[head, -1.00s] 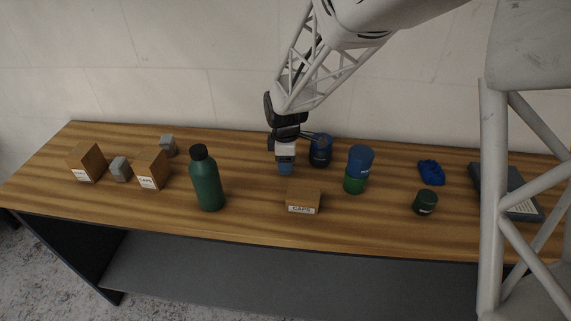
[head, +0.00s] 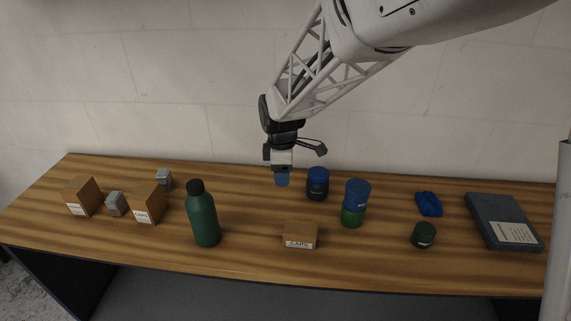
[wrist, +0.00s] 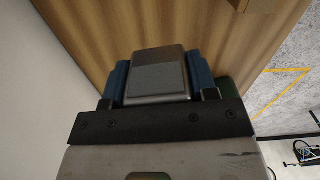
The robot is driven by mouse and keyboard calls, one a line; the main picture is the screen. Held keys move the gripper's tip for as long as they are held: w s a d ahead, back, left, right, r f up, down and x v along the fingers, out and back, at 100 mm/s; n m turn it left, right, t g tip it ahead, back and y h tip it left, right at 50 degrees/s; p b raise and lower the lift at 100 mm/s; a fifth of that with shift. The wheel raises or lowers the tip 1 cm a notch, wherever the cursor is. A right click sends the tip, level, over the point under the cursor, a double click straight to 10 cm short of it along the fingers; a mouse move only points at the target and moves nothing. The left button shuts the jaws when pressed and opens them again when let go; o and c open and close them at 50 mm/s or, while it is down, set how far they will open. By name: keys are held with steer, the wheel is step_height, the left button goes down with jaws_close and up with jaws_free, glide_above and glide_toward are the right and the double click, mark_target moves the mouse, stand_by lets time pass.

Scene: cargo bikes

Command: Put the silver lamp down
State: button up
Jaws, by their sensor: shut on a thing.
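My gripper (head: 283,181), with blue fingertips, is above the back part of the wooden table, left of a dark blue jar. In the wrist view the gripper (wrist: 158,85) is shut on a grey, silvery block-shaped thing, which I take for the silver lamp (wrist: 155,72). It sits between the two blue fingers. In the head view the held thing is hidden by the gripper. I cannot tell for sure how high it is above the table.
The dark blue jar (head: 317,184) is close on the right. A CAPS box (head: 299,236) stands in front, a green bottle (head: 203,218) front left. Two small grey blocks (head: 116,204) (head: 164,179) stand by brown boxes farther left. Bare wood (head: 250,215) lies between bottle and CAPS box.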

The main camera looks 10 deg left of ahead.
stand_by(0.4)
steer(key=s+d+n, duration=0.1)
steer(key=s+d, duration=0.1)
steer(key=s, duration=0.2)
steer(key=s+d+r+n, duration=0.1)
steer(key=s, duration=0.3)
steer(key=s+d+n, duration=0.1)
steer(key=s+d, duration=0.1)
steer(key=s, duration=0.2)
steer(key=shift+s+d+r+n, duration=0.2)
steer(key=shift+d+r+n, duration=0.1)
steer(key=shift+d, duration=0.05)
steer(key=s+d+f+n, duration=0.1)
steer(key=s+d+n, duration=0.3)
steer(key=s, duration=1)
steer(key=shift+s+d+f, duration=0.2)
steer(key=shift+d+f, duration=0.2)
steer(key=shift+d, duration=0.8)
glide_above(301, 229)
steer(key=shift+f, duration=0.75)
steer(key=shift+f, duration=1.8)
steer(key=shift+f, duration=0.1)
